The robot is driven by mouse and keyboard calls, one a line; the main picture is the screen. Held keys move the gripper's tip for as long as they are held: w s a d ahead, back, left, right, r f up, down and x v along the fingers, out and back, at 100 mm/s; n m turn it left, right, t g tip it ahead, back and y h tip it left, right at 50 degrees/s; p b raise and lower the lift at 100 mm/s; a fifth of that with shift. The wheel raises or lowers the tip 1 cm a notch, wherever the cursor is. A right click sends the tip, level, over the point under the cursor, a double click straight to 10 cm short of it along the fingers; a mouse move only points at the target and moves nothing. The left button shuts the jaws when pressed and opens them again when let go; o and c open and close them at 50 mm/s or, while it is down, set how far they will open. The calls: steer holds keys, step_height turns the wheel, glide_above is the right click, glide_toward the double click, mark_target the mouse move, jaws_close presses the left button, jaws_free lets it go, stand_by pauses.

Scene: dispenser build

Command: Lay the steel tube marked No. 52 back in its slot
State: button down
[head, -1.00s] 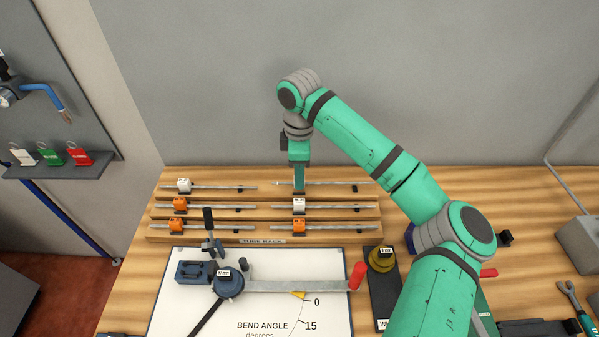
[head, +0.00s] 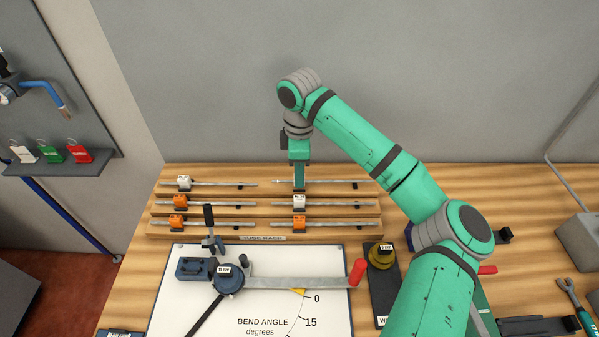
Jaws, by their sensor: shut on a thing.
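The wooden tube rack (head: 160,229) holds steel tubes in three stepped rows, each tube with a white or orange tag block. My gripper (head: 299,187) points down at the right half of the back row. It is shut on a steel tube (head: 335,182) that lies level along that row, at or very close to its rests; I cannot tell whether it is fully seated. The gripper covers the tube's tag area, so its number cannot be read. The other tags are too small to read.
In front of the rack stands a bending board (head: 182,295) with a blue bender (head: 230,279) and a red-ended lever (head: 357,273). A black stand with a yellow-brown round piece (head: 381,258) is to its right. Grey wall is close behind the rack.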

steer(key=shift+f, duration=0.55)
steer(key=c, duration=1.6)
jaws_free()
steer(key=shift+o, duration=0.4)
steer(key=shift+w+r, duration=0.1)
steer(key=shift+r, duration=2.7)
steer(key=shift+d+r, duration=0.1)
steer(key=shift+r, duration=0.6)
steer(key=shift+a, duration=0.2)
